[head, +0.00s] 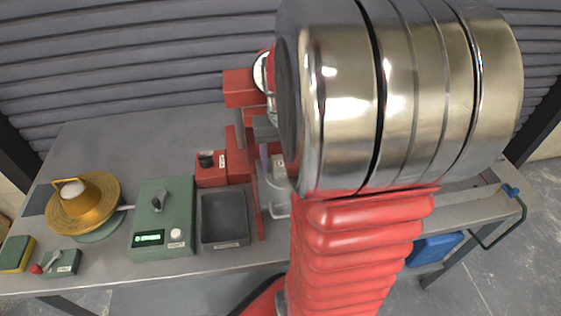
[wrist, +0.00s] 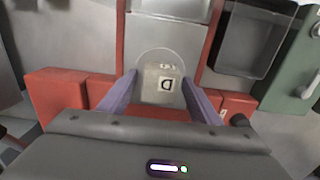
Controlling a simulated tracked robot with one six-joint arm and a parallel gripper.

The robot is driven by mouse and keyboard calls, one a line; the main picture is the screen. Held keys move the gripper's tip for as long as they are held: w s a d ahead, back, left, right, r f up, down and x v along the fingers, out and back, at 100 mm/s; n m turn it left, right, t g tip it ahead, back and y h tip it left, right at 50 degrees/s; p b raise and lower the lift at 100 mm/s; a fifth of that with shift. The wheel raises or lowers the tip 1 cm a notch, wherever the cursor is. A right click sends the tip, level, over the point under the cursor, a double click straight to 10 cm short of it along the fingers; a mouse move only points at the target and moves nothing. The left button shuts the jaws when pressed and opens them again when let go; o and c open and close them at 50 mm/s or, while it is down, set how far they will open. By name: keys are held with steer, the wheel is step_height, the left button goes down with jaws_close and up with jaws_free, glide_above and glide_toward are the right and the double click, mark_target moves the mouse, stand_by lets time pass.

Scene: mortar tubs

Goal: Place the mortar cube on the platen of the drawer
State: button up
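The mortar cube (wrist: 151,90) is pale grey with a letter D on its label. In the wrist view it sits between my two purple fingers, over a round pale platen (wrist: 150,57) whose edge shows behind it. My gripper (wrist: 160,80) is open around the cube, with a narrow gap at its left side. In the head view the cube (head: 279,168) shows beside one purple finger, above the clear-sided drawer (head: 275,200). My arm hides the other finger and part of the drawer. The cube's underside is hidden, so its contact with the platen is unclear.
The red press frame (head: 238,160) stands close around the drawer. A grey tray (head: 224,219), a green control box (head: 162,220) and a brass bowl (head: 84,205) stand to the left. A red box with a black knob (head: 211,168) is near the press.

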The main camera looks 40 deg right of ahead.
mark_target(281, 161)
step_height(281, 161, up, 12)
stand_by(0.9)
steer(key=shift+r, duration=0.1)
stand_by(0.3)
steer(key=s+a+n+t, duration=0.2)
steer(key=a+n, duration=0.1)
steer(key=a, duration=0.8)
steer(key=s+a+f+n+t, duration=0.1)
steer(key=s+a+n+t, duration=0.1)
steer(key=a, duration=1)
steer(key=shift+a+n+t, duration=0.2)
steer(key=shift+n+t, duration=0.6)
steer(key=shift+n, duration=0.1)
steer(key=shift+c, duration=0.3)
